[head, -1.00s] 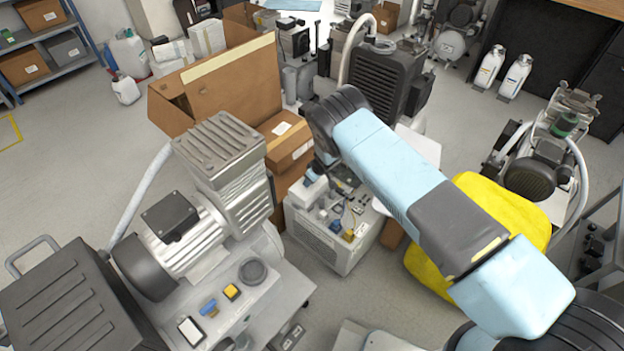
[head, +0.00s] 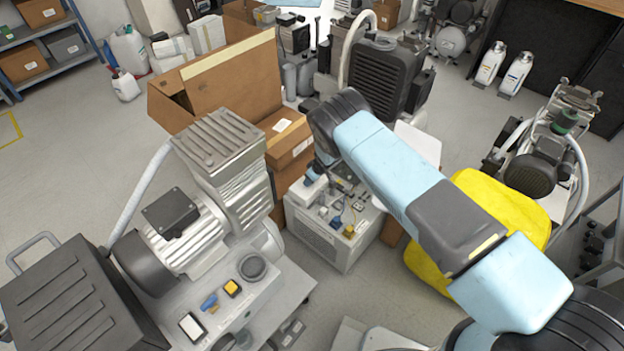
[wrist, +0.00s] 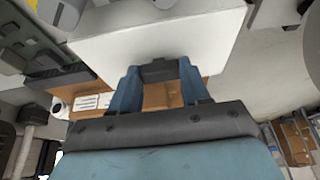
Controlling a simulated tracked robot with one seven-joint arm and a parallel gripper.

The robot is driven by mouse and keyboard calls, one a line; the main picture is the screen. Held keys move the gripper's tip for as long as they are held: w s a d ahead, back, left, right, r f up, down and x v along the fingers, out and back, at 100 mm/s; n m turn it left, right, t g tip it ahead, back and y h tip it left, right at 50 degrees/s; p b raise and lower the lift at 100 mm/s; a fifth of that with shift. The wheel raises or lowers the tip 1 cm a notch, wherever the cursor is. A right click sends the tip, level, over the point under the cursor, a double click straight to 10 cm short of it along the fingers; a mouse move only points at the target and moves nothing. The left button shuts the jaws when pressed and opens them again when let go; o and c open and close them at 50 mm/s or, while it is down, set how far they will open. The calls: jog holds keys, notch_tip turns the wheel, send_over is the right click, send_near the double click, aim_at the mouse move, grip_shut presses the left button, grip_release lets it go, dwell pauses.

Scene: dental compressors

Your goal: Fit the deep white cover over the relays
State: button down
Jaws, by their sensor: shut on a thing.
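My gripper (wrist: 158,85) is shut on the deep white cover (wrist: 150,38), which fills the upper middle of the wrist view. Its blue fingers close on a dark piece at the cover's near edge. In the head view the gripper (head: 314,173) is small and partly hidden by my arm. A pale shape just below it, likely the cover (head: 302,192), is at the left rear corner of a grey cabinet (head: 325,243). The cabinet's top carries small blue, yellow and dark parts (head: 338,222). I cannot tell which are the relays, or whether the cover touches the cabinet.
A large grey compressor (head: 215,215) stands close to the cabinet's left. Cardboard boxes (head: 285,140) stand behind it, with a black ribbed unit (head: 380,80) farther back. A yellow pad (head: 485,210) lies to the right, partly behind my arm. Open floor (head: 65,170) shows at the left.

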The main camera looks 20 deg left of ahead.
jog(key=shift+f, duration=0.2)
jog(key=shift+c, duration=2.3)
grip_release()
jog(key=shift+o, duration=0.5)
jog(key=shift+o, duration=1.1)
jog(key=shift+r, duration=0.15)
jog(key=shift+r, duration=3.4)
